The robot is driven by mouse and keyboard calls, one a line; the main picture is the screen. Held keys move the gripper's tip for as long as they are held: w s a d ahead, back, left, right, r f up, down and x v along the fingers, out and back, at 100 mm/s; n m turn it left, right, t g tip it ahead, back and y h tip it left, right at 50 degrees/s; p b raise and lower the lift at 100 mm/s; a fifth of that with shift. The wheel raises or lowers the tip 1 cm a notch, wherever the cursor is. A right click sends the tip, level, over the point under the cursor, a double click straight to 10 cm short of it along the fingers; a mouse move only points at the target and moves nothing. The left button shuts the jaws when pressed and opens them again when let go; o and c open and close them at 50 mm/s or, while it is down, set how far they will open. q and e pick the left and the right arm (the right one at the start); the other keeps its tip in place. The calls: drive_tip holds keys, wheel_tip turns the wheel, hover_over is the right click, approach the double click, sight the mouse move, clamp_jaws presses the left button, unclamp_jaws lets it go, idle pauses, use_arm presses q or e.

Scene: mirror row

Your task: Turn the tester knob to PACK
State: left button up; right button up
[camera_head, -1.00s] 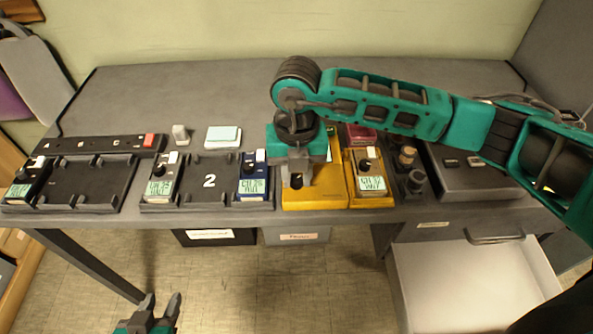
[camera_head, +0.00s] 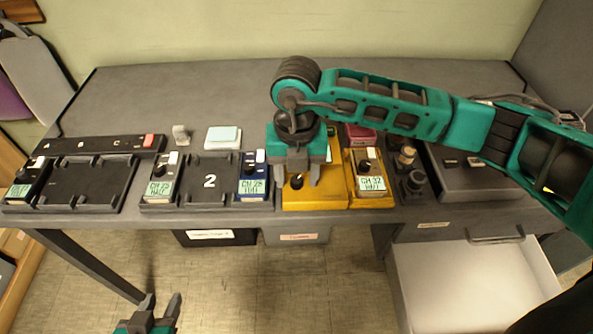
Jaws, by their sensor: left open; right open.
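The yellow tester (camera_head: 330,199) sits at the front edge of the desk, with a small black knob (camera_head: 296,182) on its top face. Its dial marks are too small to read or are covered. My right gripper (camera_head: 296,180) points down over the tester, open, one finger on each side of the knob in the picture. I cannot tell whether the fingers touch the knob. My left gripper (camera_head: 162,304) is open and empty, low in front of the desk.
A handset (camera_head: 370,182) with a green screen stands in the tester's right part. Black docks with similar handsets (camera_head: 252,181) lie to the left. Dark knob-like parts (camera_head: 415,181) stand to the right. An open drawer (camera_head: 475,285) juts out at lower right.

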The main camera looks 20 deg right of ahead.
sight(296, 179)
wheel_tip(296, 179, up, 13)
drive_tip(key=shift+p, duration=0.3)
drive_tip(key=shift+f, duration=0.1)
idle(0.5)
